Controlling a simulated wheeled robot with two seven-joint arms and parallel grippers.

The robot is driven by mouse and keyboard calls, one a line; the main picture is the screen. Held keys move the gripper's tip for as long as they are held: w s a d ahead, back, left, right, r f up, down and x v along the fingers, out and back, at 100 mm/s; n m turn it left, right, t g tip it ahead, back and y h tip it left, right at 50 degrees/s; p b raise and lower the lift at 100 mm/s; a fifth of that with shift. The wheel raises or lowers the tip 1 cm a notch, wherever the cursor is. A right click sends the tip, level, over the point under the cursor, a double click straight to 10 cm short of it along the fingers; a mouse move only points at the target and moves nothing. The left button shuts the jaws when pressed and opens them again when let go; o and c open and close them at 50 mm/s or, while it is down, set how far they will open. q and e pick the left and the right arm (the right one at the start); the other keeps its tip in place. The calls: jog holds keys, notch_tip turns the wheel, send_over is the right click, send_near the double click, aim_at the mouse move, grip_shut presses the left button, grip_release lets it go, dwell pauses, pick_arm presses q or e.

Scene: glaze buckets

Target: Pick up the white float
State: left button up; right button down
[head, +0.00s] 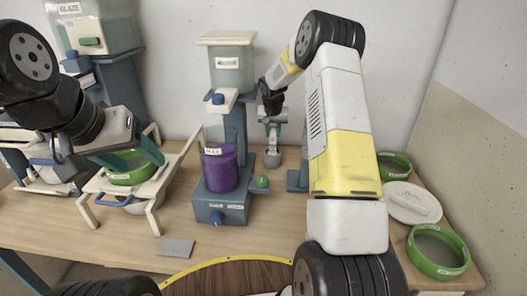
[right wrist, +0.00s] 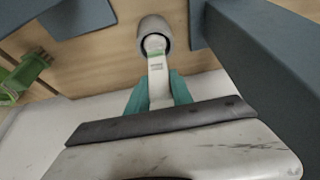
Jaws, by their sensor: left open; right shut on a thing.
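The white float (right wrist: 156,72) is a slim white piece with a small label and a rounded end. In the right wrist view it sits between the teal fingers of my right gripper (right wrist: 156,92), which is shut on it. Its rounded end is over or inside the mouth of a grey round cup (right wrist: 152,25); I cannot tell how deep. In the head view my right gripper (head: 272,122) is above the grey cup (head: 272,160), behind the purple bucket. My left gripper (head: 125,160) is open, its teal fingers at the green-rimmed sieve (head: 128,178) on the left stand.
A purple bucket (head: 219,168) stands on a blue base (head: 222,205) beside a blue column with a clear tank (head: 231,62). Green rings (head: 438,252) and a white lid (head: 412,202) lie at the right. A grey tile (head: 177,248) lies in front, with bare table around it.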

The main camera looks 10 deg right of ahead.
jog(key=shift+r, duration=0.15)
dwell(0.3)
notch_tip(320, 180, up, 12)
jog(key=s+a, duration=0.2)
jog(key=s, duration=0.6)
jog(key=s+a, duration=0.3)
jog(key=s, duration=0.6)
jog(key=shift+s, duration=0.15)
jog(key=shift+a, duration=0.1)
